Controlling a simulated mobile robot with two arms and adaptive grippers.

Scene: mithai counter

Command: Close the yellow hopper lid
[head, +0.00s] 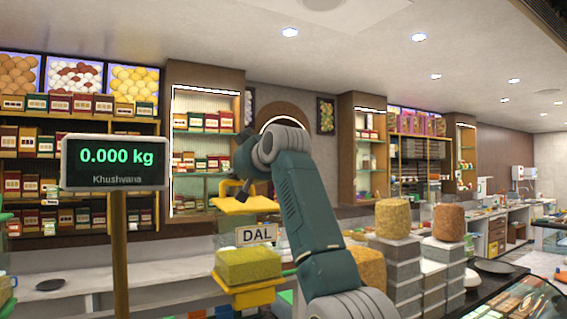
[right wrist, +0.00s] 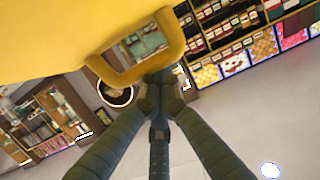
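The yellow hopper lid (head: 245,205) is a shallow yellow piece raised above the hopper in the head view. Below it a "DAL" sign (head: 257,235) stands by the yellow-green hopper filling (head: 248,265). In the right wrist view the yellow lid (right wrist: 70,38) fills the top left, with a loop-like edge around a gap. In the right wrist view the fingers (right wrist: 161,98) converge by the loop's lower edge. Whether they grip it is unclear. My left gripper is out of view.
A scale display (head: 115,163) reading 0.000 kg stands on a post at the left. Stacked grey boxes (head: 400,265) with tan round blocks (head: 392,218) stand right of my arm. A white counter (head: 60,295) runs behind, with a dark dish (head: 48,285). Shelves of boxes line the wall.

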